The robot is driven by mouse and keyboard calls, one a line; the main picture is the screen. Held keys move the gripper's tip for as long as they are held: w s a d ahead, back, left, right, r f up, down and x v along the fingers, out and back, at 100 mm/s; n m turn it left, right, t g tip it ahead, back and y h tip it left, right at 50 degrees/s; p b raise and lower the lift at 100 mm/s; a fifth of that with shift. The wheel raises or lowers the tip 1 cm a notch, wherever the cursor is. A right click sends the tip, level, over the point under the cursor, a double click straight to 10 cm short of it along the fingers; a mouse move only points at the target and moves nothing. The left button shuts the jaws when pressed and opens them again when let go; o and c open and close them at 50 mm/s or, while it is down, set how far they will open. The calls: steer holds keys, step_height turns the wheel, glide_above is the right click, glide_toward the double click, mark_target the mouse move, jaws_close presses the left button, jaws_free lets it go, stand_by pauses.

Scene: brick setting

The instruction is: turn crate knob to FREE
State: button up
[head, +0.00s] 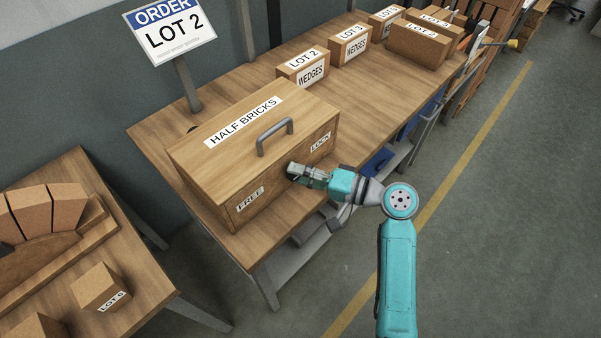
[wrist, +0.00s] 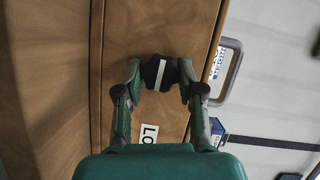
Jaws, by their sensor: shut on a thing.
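The wooden crate (head: 200,158) marked HALF BRICKS stands on the workbench with its lid shut. Its front has a FREE label (head: 250,199) at left and a LOCK label (head: 320,141) at right. My gripper (head: 295,171) is at the front between the labels. In the wrist view, the dark knob (wrist: 160,74) sits between my fingers (wrist: 161,82), which are shut on its sides. A white stripe on the knob runs nearly up and down, slightly tilted, roughly toward the partly hidden LOCK label (wrist: 149,134). In the head view my gripper mostly hides the knob.
A grey handle (head: 274,136) rises from the crate lid. Several labelled boxes, such as LOT 2 WEDGES (head: 303,68), stand farther back on the workbench (head: 370,97). An ORDER LOT 2 sign (head: 170,32) stands behind. A second table with bricks (head: 140,270) is at left.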

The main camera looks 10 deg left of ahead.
stand_by(0.3)
steer(key=o, duration=1.1)
steer(key=shift+o, duration=0.2)
steer(key=f+v, duration=0.1)
steer(key=v, duration=1.1)
steer(key=shift+r, duration=0.45)
